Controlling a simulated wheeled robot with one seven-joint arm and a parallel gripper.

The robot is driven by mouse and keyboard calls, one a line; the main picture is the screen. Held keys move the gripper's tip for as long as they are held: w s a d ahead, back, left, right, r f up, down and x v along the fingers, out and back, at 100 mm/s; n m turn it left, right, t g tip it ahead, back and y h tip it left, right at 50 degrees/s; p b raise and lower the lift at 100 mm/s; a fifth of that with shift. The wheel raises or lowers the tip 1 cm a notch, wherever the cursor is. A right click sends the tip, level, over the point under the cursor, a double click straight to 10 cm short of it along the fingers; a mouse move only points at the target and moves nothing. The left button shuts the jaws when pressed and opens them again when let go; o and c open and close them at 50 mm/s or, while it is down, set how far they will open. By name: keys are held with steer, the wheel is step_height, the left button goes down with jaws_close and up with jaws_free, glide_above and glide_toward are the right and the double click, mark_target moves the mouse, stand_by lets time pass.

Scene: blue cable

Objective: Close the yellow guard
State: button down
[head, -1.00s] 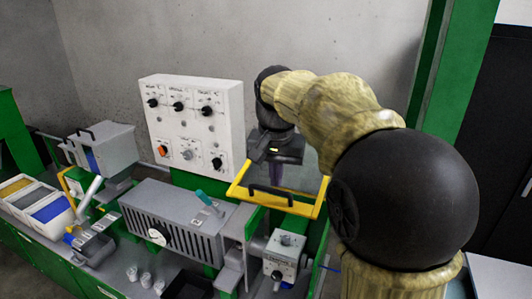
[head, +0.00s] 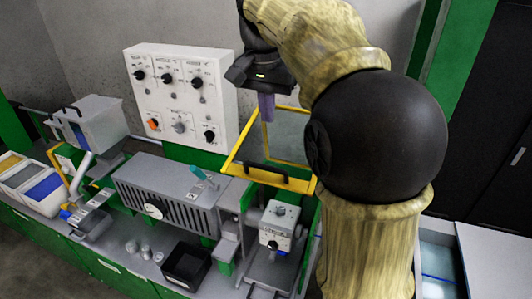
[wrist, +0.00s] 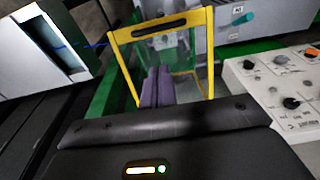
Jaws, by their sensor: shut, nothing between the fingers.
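The yellow guard (head: 241,147) is a yellow frame around a clear panel, with a black handle (head: 281,179) on its front bar. It sits at the right end of the bench and looks tilted up. How far open it is I cannot tell. In the wrist view the guard (wrist: 211,50) shows beyond my fingers, its handle (wrist: 159,25) at the top. My gripper (head: 266,107) has purple fingers, shut and empty, pointing down above the guard's far side. The fingers also show in the wrist view (wrist: 158,85), in line with the frame; contact is not clear.
A white control panel with knobs (head: 183,92) stands behind, left of my gripper. A grey slotted housing (head: 160,195) and a small grey box with a knob (head: 279,226) are near the guard. A black bin (head: 187,263) is in front. A green post (head: 437,55) rises at right.

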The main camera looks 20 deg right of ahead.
step_height(320, 180, down, 10)
steer(key=shift+f+p, duration=0.1)
steer(key=shift+p, duration=0.75)
steer(key=shift+s+a+f, duration=0.15)
steer(key=shift+f, duration=0.4)
steer(key=shift+f, duration=0.15)
